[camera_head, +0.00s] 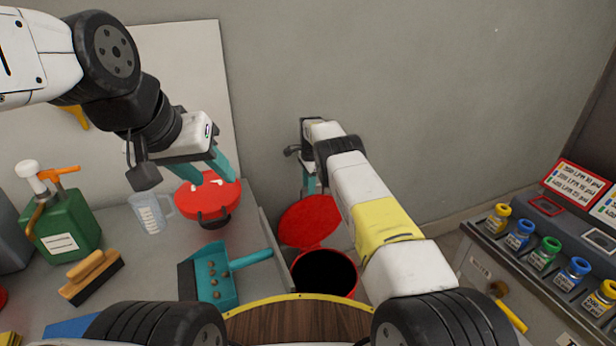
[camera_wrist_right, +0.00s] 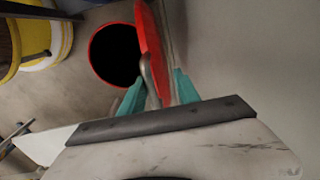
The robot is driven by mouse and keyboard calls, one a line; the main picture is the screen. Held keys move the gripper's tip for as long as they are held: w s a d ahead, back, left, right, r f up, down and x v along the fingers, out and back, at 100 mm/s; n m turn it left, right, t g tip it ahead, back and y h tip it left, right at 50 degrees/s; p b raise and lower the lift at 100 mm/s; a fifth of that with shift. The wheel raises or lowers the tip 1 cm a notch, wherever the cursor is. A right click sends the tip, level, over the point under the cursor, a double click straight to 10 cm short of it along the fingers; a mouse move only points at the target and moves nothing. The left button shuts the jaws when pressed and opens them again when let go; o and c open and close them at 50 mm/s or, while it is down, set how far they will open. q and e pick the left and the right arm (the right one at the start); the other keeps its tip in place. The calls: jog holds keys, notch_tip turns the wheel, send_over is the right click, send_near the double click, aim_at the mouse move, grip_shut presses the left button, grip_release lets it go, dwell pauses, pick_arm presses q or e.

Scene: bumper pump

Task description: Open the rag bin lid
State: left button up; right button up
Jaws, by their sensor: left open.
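The rag bin (camera_head: 326,291) is a red round bin with a dark inside, standing on the floor beyond the table edge. Its red lid (camera_head: 308,224) is tilted up at the back, and the mouth is uncovered. In the right wrist view the bin (camera_wrist_right: 92,62) shows its open mouth, with the lid (camera_wrist_right: 149,40) edge-on beside it. My right gripper (camera_wrist_right: 158,84) is at the lid, its teal fingers apart on either side of the lid's grey handle (camera_wrist_right: 152,82). My left gripper (camera_head: 210,172) is open and empty above the table.
Under my left gripper is a red round container (camera_head: 207,203). A clear jug (camera_head: 150,214), a green pump can (camera_head: 60,226), a brush (camera_head: 91,276) and a teal dustpan (camera_head: 213,275) are nearby. Several coloured bottles stand on the cabinet (camera_head: 481,254) at right.

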jog(key=shift+d, duration=0.25)
dwell(0.3)
jog(key=r, duration=0.7)
jog(key=shift+s+r, duration=0.3)
jog(key=shift+r, duration=0.05)
